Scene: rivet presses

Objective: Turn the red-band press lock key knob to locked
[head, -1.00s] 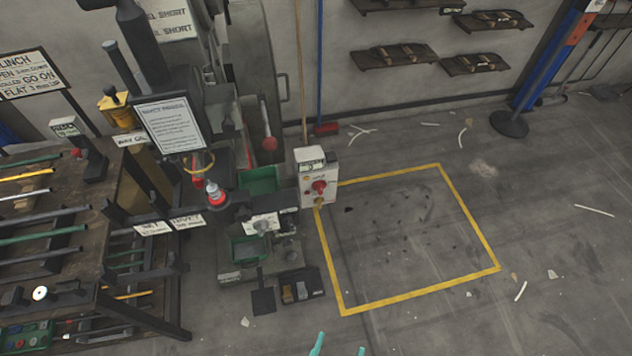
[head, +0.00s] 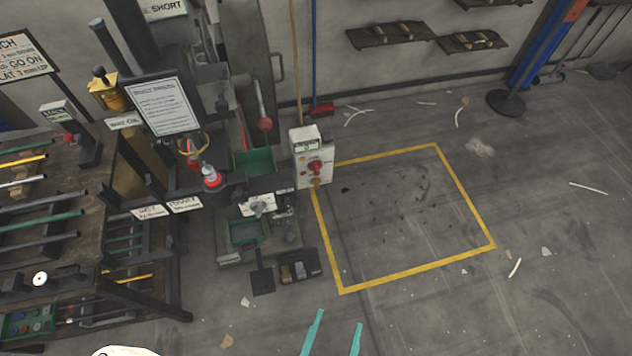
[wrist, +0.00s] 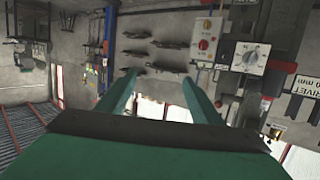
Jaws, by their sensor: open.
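A rivet press stands left of centre in the head view. A pale control box (head: 312,160) on its right side carries a red knob (head: 316,167) and a yellowish knob (head: 316,182) below it. A white plate with a grey knob (head: 258,208) sits lower on the press front; it shows as a dial knob (wrist: 249,63) in the wrist view. I cannot read the lock marks or pick out a red band on the press. My gripper (head: 334,337) has two teal fingers, apart and empty, in front of the press and clear of it. They also show in the wrist view (wrist: 160,90).
A rack with rods (head: 60,210) stands at the left. A sign board (head: 165,107) and a red-and-white bottle (head: 211,178) are by the press.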

